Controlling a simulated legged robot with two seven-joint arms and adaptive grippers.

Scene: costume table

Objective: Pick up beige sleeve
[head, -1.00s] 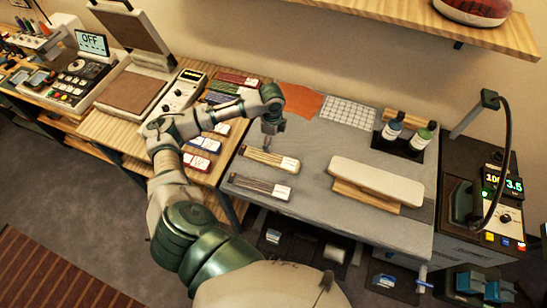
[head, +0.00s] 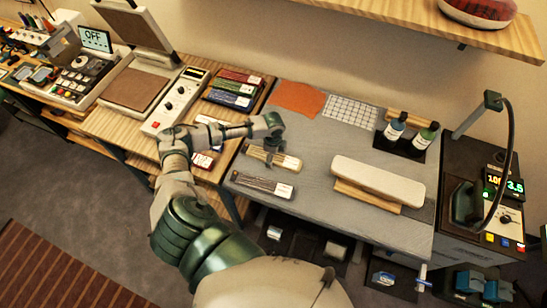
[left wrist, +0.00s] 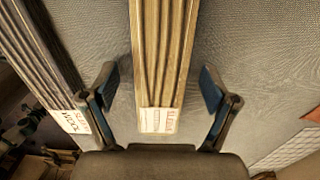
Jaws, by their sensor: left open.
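The beige sleeve (head: 289,162), a folded ribbed strip with a white label at one end, lies on the grey table (head: 320,150). In the left wrist view the beige sleeve (left wrist: 163,55) runs lengthwise between the two fingers. My left gripper (head: 271,157) is right over the sleeve in the head view. In the left wrist view my left gripper (left wrist: 158,88) is open, one finger on each side with gaps to the sleeve. Part of the sleeve is hidden behind the gripper in the head view. My right gripper is not in view.
A dark grey labelled sleeve (head: 258,184) lies parallel, nearer the front; it also shows in the left wrist view (left wrist: 40,55). An orange cloth (head: 298,98) and a white grid sheet (head: 350,111) lie behind. A padded pressing board (head: 377,180) stands to the right.

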